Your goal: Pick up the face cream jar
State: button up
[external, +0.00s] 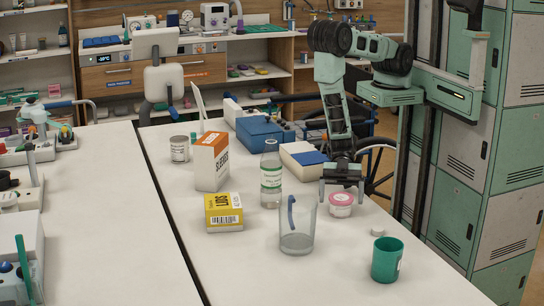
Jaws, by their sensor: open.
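A small white jar with a pink lid (341,205), which looks like the face cream jar, stands upright on the white table (430,262) toward its right side. My gripper (341,193) points down just above and around the jar's top, with one finger to each side in the picture. It is open and holds nothing. I cannot tell from this view whether the fingers touch the jar or how deep they reach beside it.
A clear glass pitcher (297,240) and a labelled bottle (271,180) stand left of the jar. A yellow box (223,212) and an orange-white box (211,165) stand further left.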

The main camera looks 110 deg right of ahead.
jog(key=c, duration=1.1)
jog(key=shift+r, duration=0.1)
